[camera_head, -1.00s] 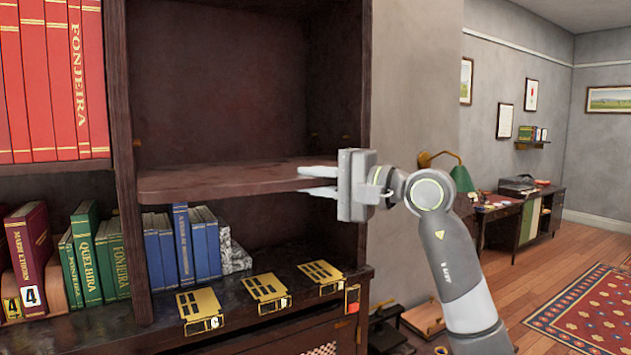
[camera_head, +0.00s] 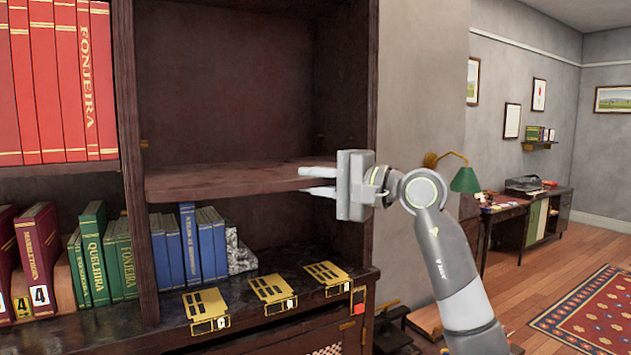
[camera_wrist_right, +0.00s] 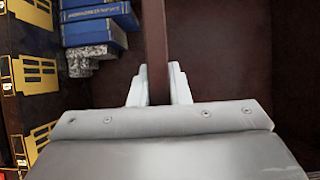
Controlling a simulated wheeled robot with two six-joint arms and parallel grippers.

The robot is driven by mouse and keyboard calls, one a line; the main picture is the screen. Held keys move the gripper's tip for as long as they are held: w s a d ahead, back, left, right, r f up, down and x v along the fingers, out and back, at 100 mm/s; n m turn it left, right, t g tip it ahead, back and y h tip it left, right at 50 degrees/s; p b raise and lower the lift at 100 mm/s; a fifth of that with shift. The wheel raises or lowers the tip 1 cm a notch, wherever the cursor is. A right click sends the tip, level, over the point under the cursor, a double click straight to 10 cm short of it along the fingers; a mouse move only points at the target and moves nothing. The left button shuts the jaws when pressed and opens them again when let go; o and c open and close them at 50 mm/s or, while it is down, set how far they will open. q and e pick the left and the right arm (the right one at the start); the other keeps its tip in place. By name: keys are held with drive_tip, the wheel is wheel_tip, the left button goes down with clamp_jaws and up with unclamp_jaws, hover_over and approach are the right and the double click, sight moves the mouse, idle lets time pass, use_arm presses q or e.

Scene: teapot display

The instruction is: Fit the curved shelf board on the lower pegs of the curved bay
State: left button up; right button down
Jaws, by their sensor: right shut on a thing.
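The curved shelf board (camera_head: 225,182) is a dark reddish-brown plank. In the head view it lies about level across the dark bay (camera_head: 225,85), above the blue books. My right gripper (camera_head: 318,182) is shut on the board's right front edge, one finger above and one below. In the right wrist view the board (camera_wrist_right: 155,40) shows edge-on between the two fingers (camera_wrist_right: 158,88). Small pegs show on the bay's side walls, one at the left (camera_head: 144,143). Whether the board touches any peg is hidden. My left gripper is out of view.
Blue books (camera_head: 188,245) and a grey stone-like block (camera_head: 240,252) stand below the board. Several brass plates (camera_head: 272,288) lie on the dark ledge in front. The bay above the board is empty.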

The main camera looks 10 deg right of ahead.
sight(288, 168)
drive_tip(key=shift+w+a+r+p, duration=0.1)
drive_tip(key=shift+w+a+p, duration=0.2)
drive_tip(key=shift+w, duration=0.45)
drive_tip(key=shift+w+a+r+p, duration=0.15)
drive_tip(key=shift+w+a, duration=0.15)
drive_tip(key=shift+w, duration=0.45)
drive_tip(key=shift+w+a+f+p, duration=0.1)
drive_tip(key=shift+w+a+p, duration=0.2)
drive_tip(key=shift+w, duration=0.45)
drive_tip(key=shift+w+a+r+p, duration=0.1)
drive_tip(key=shift+w+a+p, duration=0.25)
drive_tip(key=shift+w, duration=0.55)
drive_tip(key=shift+w+a+f+p, duration=0.1)
drive_tip(key=shift+w+a+p, duration=0.3)
drive_tip(key=shift+w, duration=0.5)
drive_tip(key=shift+w+a+r+p, duration=0.15)
drive_tip(key=shift+w+p, duration=0.3)
drive_tip(key=shift+w, duration=0.45)
drive_tip(key=c, duration=1.4)
unclamp_jaws()
drive_tip(key=shift+o, duration=0.6)
drive_tip(key=shift+s, duration=0.15)
drive_tip(key=shift+f, duration=0.4)
drive_tip(key=shift+d, duration=0.15)
drive_tip(key=b+v, duration=0.8)
drive_tip(key=v, duration=0.9)
drive_tip(key=shift+r, duration=0.25)
drive_tip(key=shift+s, duration=0.1)
